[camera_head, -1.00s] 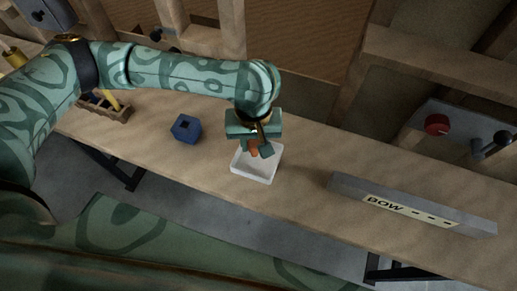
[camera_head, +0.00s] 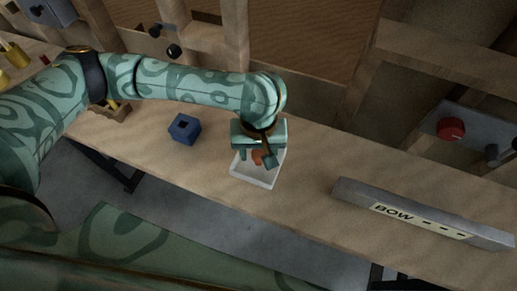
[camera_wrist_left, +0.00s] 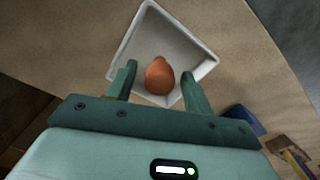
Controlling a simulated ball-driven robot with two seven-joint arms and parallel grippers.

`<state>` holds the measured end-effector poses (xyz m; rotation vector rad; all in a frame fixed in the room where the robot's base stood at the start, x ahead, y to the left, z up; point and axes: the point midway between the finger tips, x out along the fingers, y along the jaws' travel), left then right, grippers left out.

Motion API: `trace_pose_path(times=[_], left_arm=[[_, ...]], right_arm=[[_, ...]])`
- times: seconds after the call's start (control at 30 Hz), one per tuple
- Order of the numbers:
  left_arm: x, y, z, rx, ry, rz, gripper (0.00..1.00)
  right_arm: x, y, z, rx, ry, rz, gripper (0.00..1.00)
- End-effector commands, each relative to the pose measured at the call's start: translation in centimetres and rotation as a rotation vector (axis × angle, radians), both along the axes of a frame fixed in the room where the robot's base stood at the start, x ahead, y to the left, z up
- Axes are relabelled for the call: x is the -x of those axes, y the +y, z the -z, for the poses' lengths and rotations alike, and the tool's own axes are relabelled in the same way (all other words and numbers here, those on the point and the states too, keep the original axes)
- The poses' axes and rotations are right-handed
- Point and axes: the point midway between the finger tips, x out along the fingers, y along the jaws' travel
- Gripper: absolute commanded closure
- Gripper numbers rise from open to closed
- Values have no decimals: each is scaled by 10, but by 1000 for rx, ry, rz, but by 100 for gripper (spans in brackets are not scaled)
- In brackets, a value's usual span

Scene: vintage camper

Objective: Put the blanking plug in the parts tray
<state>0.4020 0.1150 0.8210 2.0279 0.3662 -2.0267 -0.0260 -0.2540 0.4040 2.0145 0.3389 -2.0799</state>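The orange blanking plug (camera_head: 257,157) shows between the fingers of my left gripper (camera_head: 256,160), over the white parts tray (camera_head: 257,181) on the bench. In the left wrist view the plug (camera_wrist_left: 160,76) lies inside the tray's outline, near the corner closest to the gripper. The tray (camera_wrist_left: 187,45) opens up beyond the fingertips. The left fingers (camera_wrist_left: 158,78) stand apart, with a gap on each side of the plug, so the gripper is open. I cannot tell whether the plug touches the tray floor. My right gripper is not in view.
A blue block with a square hole (camera_head: 184,129) stands left of the tray. A long grey bar labelled BOW (camera_head: 420,214) lies to the right. A wooden rack (camera_head: 112,112) is partly behind my left arm. Wooden framing rises behind the bench; bare bench lies between tray and bar.

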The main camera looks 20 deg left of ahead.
Motion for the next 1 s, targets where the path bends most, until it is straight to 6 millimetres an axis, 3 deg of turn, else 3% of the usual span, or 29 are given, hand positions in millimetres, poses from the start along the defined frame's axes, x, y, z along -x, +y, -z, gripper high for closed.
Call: trace_pose_path(times=[0.07,0.17,0.4,0.6,0.73,1.0], left_arm=[[-1,0,-1,1,-1,0,49],[0,0,-17,0,-4,-1,49],[-1,0,-78,1,-9,0,49],[0,0,-113,1,-5,-1,49],[0,0,-122,1,-1,-1,49],[0,0,-122,1,2,-1,49]], right_arm=[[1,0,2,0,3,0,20],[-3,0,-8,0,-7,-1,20],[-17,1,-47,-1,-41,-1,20],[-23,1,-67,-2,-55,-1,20],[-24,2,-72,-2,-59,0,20],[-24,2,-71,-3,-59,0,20]])
